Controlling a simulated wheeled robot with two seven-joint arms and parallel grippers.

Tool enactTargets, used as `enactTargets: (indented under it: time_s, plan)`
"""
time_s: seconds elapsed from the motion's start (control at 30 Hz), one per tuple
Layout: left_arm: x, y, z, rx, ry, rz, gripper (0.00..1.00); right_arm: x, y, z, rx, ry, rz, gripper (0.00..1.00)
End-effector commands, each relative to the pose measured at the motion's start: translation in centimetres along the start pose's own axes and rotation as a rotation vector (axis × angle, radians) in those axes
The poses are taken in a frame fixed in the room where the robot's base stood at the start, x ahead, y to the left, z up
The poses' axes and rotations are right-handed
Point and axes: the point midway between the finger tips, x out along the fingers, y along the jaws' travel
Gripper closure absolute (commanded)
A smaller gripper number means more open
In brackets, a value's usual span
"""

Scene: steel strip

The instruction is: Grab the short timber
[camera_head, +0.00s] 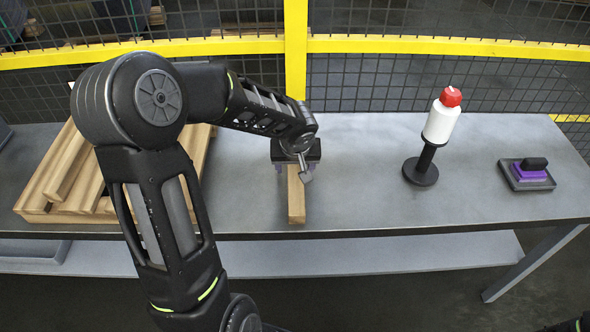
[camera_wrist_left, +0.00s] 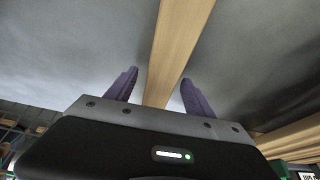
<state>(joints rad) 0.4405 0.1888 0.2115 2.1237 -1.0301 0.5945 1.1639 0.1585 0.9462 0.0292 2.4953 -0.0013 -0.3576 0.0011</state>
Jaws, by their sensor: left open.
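The short timber (camera_head: 296,196) is a light wooden bar lying on the grey steel table, its near end close to the table's front edge. My left gripper (camera_head: 291,167) is over it in the head view and hides its far part. In the left wrist view the timber (camera_wrist_left: 176,50) runs between the two purple fingers of my left gripper (camera_wrist_left: 157,92). The fingers are apart, with a gap visible on each side of the timber. My right gripper does not show.
A wooden pallet (camera_head: 38,212) with a loose timber stands at the left of the table. A white bottle with a red cap (camera_head: 441,118) sits on a black stand (camera_head: 421,172). A purple-and-black block (camera_head: 527,173) lies at the right. A yellow-framed mesh fence (camera_head: 420,46) runs behind.

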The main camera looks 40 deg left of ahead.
Motion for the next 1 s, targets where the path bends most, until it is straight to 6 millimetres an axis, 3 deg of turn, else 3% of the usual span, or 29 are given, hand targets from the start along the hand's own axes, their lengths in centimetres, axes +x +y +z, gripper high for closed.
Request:
enactTargets:
  time_s: [0.6, 1.0]
  plan:
    - [0.08, -0.01, -0.03, -0.001, 0.001, 0.0, 0.39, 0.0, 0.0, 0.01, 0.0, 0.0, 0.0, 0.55]
    - [0.08, -0.02, -0.03, -0.001, 0.001, 0.0, 0.72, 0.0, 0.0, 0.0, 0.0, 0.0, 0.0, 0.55]
